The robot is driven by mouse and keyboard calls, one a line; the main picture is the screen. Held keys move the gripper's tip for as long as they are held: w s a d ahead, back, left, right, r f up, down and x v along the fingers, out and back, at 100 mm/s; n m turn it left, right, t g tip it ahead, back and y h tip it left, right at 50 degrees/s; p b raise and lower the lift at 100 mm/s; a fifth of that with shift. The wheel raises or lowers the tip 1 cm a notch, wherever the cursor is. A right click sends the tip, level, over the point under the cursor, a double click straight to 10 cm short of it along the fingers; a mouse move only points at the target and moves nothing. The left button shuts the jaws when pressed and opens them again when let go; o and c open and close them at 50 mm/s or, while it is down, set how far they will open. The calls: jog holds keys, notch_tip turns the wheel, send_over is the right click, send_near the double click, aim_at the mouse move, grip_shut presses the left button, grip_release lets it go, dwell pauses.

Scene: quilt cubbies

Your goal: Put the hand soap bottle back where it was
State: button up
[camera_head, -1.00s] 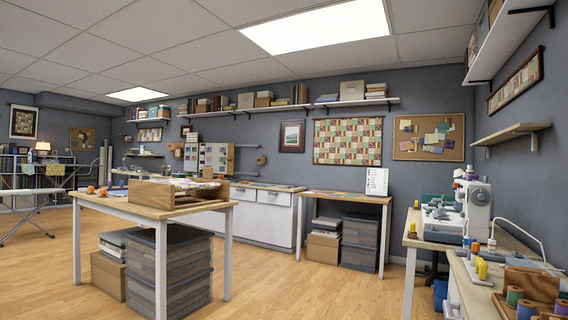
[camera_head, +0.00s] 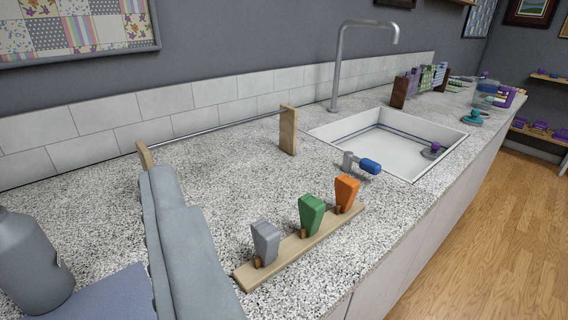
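A dark grey bottle (camera_head: 32,265) stands at the left edge of the camera view, on the speckled counter beside a flat blue-grey piece. Its top and left side are cut off, so I cannot tell whether it is the hand soap bottle. No other clear hand soap bottle shows. My gripper is not in view, so I cannot tell whether it holds anything.
A long blue-grey padded piece (camera_head: 185,245) lies right of the bottle. A wooden strip (camera_head: 300,245) holds grey, green and orange pieces. A rail on wooden posts (camera_head: 288,130), a sink (camera_head: 375,140) and a tap (camera_head: 340,65) stand behind. Floor (camera_head: 480,240) is clear at right.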

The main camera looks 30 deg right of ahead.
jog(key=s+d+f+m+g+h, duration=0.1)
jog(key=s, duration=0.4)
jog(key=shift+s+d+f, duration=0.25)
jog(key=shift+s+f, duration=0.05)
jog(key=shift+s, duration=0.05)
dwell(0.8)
